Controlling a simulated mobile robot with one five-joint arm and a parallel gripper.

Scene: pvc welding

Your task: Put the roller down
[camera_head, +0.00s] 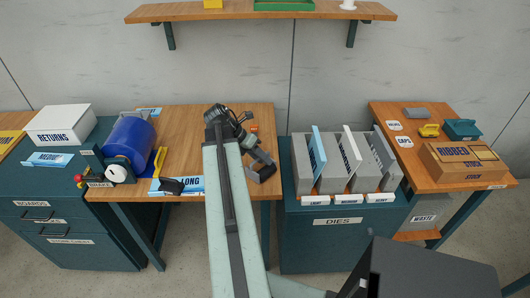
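My arm reaches up the middle of the picture over the wooden bench (190,125). My gripper (262,168) is a dark shape over the bench's right part, right of the arm. Its fingers are too small and dark to show whether they are open or shut, or whether a roller is between them. No roller can be clearly made out. A small black tool (178,186) lies on the blue LONG card (192,184) near the bench's front edge; I cannot tell what it is. A small orange thing (254,128) is behind the gripper.
A large blue drum (129,146) and a yellow piece (159,161) stand at the bench's left. A grey DIES rack (303,178) stands right of the bench. Bare bench shows left of my arm.

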